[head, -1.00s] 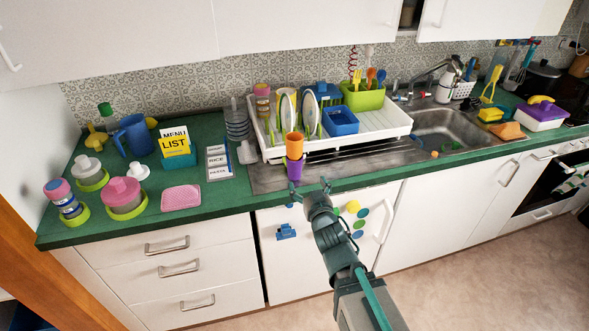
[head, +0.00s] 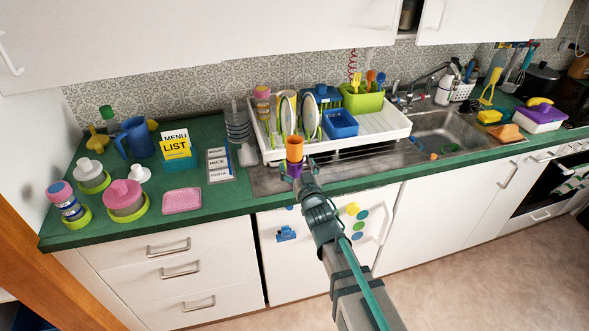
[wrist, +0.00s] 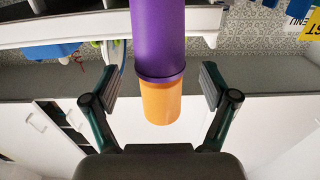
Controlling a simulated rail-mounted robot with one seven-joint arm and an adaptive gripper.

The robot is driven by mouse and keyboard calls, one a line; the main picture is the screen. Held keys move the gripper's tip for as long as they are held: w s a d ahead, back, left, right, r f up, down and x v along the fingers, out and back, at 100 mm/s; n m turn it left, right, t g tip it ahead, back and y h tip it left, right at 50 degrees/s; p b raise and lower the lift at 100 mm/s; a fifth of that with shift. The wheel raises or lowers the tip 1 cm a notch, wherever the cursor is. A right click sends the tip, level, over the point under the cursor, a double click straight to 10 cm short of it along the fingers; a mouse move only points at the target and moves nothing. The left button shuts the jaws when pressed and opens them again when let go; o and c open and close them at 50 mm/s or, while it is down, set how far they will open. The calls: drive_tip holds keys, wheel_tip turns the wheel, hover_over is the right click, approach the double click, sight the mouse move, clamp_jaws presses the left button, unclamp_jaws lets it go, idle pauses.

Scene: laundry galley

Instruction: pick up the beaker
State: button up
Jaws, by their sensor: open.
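An orange beaker (head: 294,147) stands upright in the mouth of a purple beaker (head: 294,169), near the front edge of the counter by the sink unit. In the wrist view, which looks upside down, the purple beaker (wrist: 158,40) is above and the orange beaker (wrist: 162,104) below. My gripper (head: 299,174) is open at the two beakers. In the wrist view its fingers (wrist: 156,87) lie on either side of them, with a visible gap at each side. Part of the purple beaker is hidden behind my gripper in the head view.
A white dish rack (head: 375,137) with plates, a blue tub (head: 340,123) and a green caddy (head: 362,101) stands just behind the beakers. The counter's front edge runs beneath my arm.

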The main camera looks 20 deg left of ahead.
drive_tip(key=x, duration=0.3)
drive_tip(key=shift+w+a+p, duration=0.1)
drive_tip(key=shift+p, duration=0.2)
drive_tip(key=c, duration=1.3)
